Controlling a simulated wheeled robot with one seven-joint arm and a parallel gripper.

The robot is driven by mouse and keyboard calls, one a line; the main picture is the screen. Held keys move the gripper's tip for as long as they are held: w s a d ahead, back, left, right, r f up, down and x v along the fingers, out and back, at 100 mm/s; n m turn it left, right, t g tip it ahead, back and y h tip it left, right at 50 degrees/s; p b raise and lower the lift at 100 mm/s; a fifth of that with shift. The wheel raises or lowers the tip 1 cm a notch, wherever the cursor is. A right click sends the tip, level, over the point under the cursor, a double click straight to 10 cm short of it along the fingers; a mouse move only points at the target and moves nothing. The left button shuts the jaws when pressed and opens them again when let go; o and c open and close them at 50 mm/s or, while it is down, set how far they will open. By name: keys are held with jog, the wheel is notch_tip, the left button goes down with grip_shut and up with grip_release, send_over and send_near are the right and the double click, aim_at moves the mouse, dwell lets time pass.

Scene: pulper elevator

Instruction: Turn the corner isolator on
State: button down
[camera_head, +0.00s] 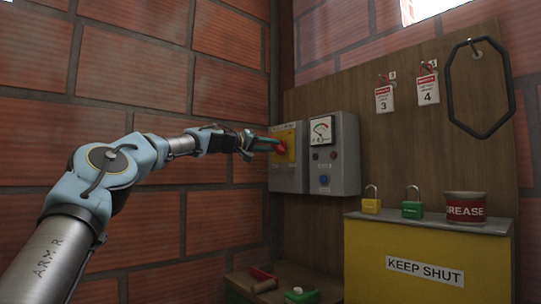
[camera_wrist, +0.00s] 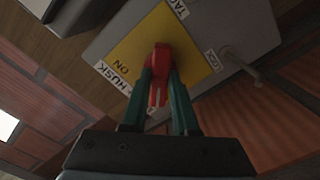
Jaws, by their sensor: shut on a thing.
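The corner isolator is a grey box (camera_head: 287,180) with a yellow plate, fixed to the wooden board by the brick corner. In the head view my gripper (camera_head: 276,144) reaches the isolator from the left. The handle's lower end and a white mark on it show between the fingers.
A grey box with a dial gauge (camera_head: 322,129) and a blue button stands just right of the isolator. Tags 3 and 4 (camera_head: 428,90) and a black loop (camera_head: 480,90) hang on the board. A yellow KEEP SHUT cabinet (camera_head: 375,265) bears a yellow padlock, a green padlock and a GREASE tin (camera_head: 465,208).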

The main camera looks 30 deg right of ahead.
jog(key=m+b, duration=0.2)
jog(key=m, duration=0.2)
jog(key=shift+f+m, duration=0.15)
jog(key=shift+m, duration=0.15)
jog(key=m+b, duration=0.1)
jog(key=m, duration=0.3)
jog(key=shift+m, duration=0.3)
jog(key=c, duration=0.7)
grip_release()
jog(key=shift+a, duration=0.1)
